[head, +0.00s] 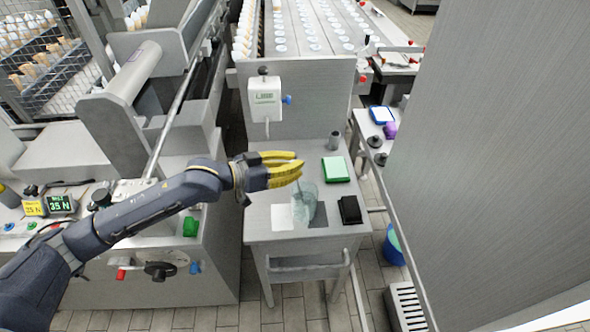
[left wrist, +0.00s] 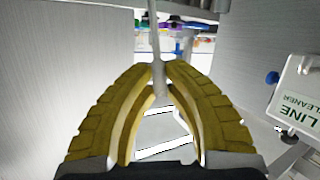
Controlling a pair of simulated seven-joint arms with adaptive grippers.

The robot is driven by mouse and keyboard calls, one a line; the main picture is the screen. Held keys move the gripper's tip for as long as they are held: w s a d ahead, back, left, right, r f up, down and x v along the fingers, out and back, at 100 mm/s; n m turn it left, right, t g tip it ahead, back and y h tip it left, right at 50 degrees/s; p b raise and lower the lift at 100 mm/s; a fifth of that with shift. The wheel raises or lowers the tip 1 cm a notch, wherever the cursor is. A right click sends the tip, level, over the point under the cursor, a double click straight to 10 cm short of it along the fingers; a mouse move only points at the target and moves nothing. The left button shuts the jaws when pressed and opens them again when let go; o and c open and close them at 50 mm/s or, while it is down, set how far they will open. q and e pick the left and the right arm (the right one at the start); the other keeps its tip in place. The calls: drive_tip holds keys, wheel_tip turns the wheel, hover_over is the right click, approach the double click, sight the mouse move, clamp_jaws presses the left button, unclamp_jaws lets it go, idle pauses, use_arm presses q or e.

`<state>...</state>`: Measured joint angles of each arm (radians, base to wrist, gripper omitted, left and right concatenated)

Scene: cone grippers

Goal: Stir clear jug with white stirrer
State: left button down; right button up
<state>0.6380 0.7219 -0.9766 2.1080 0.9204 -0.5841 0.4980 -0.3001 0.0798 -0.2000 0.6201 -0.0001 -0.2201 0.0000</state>
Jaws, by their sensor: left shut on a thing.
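The clear jug (head: 307,208) stands on the small grey table, between a white sheet and a dark grey patch. My left gripper (head: 299,169) is above the jug, its yellow fingers pointing right. In the left wrist view my left gripper (left wrist: 160,78) is shut on the white stirrer (left wrist: 154,35), a thin pale rod running up between the fingertips. In the head view the stirrer is mostly hidden by the fingers, and I cannot tell how far its lower end reaches into the jug. My right gripper is not in view.
The small table (head: 262,215) also holds a green-and-white pad (head: 336,169), a black block (head: 350,210) and a grey cup (head: 335,140). A white line cleaner box (head: 265,98) is on the panel behind. A large grey panel (head: 500,150) stands at the right.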

use_arm(q)
wheel_tip(320, 180, up, 8)
drive_tip(key=a, duration=0.1)
drive_tip(key=shift+w+a+f, duration=0.2)
drive_tip(key=shift+w, duration=0.05)
idle(0.6)
idle(0.5)
drive_tip(key=shift+r, duration=0.1)
